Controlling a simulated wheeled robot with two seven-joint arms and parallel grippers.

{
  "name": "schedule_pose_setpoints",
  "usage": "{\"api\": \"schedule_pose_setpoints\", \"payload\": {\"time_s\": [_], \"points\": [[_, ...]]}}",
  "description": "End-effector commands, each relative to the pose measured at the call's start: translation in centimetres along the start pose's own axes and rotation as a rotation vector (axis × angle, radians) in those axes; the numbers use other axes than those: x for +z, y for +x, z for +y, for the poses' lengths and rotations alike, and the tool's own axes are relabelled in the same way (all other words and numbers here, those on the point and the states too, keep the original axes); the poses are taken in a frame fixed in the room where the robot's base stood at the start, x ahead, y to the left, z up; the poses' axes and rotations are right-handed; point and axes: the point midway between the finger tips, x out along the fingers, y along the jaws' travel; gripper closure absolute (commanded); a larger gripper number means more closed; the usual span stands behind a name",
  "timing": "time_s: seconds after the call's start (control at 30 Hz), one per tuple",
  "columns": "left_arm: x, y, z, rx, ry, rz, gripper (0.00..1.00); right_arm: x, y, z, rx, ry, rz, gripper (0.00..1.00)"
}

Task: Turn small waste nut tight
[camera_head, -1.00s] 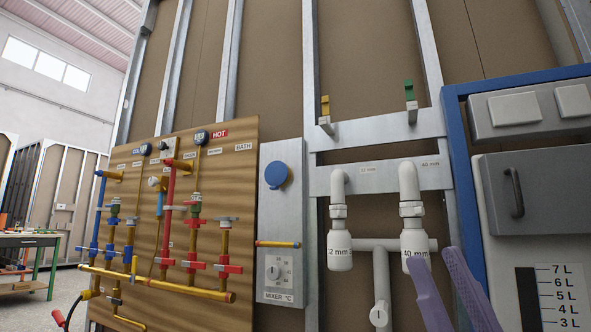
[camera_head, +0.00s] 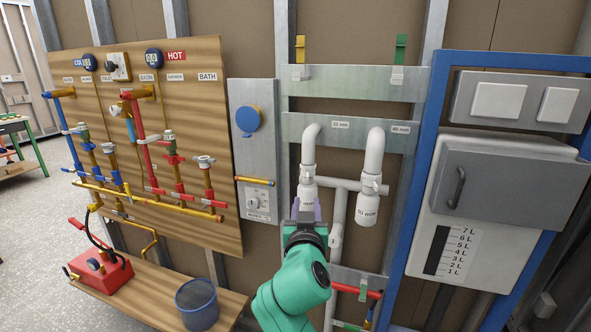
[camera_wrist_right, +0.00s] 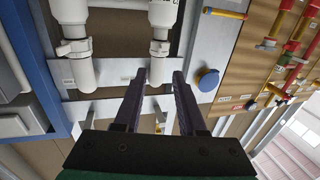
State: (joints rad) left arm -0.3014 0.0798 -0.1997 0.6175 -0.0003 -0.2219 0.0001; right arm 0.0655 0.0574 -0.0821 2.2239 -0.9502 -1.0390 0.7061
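The small waste nut (camera_head: 308,171) is a white ring on the left white pipe (camera_head: 310,140), below the "32 mm" label and above a white trap body (camera_head: 308,192). My right gripper (camera_head: 307,208) reaches up to this trap body, its purple fingers just below the nut. In the right wrist view, the picture is upside down and the fingers (camera_wrist_right: 160,78) are open, one on each side of the small pipe; the nut also shows there (camera_wrist_right: 160,47). I cannot tell whether they touch. My left gripper is not in view.
The larger 40 mm waste (camera_head: 371,185) hangs close on the right. A blue-framed cistern panel (camera_head: 445,215) stands further right. The mixer panel (camera_head: 252,150) and pipe board (camera_head: 150,130) are left. A bucket (camera_head: 197,303) and red box (camera_head: 100,272) sit below.

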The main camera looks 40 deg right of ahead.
Motion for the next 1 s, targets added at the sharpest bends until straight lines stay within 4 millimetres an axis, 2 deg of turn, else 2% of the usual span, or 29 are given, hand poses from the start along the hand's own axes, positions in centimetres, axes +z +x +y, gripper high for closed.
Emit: {"api": "schedule_pose_setpoints", "payload": {"time_s": [0.3, 0.43, 0.6, 0.83, 0.87, 0.93, 0.97, 1.0], "points": [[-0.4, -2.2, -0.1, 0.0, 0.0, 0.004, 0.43, -0.5, 8.3, 0.1, 0.001, -0.003, 0.004, 0.6], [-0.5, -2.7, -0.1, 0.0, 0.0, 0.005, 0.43, -0.4, 11.2, 0.1, 0.0, -0.001, 0.004, 0.6], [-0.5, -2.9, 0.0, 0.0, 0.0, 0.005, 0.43, -0.2, 12.9, 0.0, -0.001, 0.001, 0.003, 0.6], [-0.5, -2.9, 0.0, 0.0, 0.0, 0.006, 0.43, -0.1, 13.1, 0.0, -0.003, 0.002, 0.003, 0.6], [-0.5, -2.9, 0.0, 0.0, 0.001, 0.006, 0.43, -0.1, 13.1, 0.0, -0.003, 0.002, 0.003, 0.68], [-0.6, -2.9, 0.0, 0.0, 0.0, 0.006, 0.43, -0.1, 13.1, 0.0, -0.003, 0.002, 0.003, 0.94], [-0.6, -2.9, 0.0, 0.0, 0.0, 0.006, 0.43, -0.1, 13.1, 0.0, -0.003, 0.002, 0.003, 1.0], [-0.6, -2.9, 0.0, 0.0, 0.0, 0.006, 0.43, -0.1, 13.1, 0.0, -0.003, 0.002, 0.003, 1.0]]}}
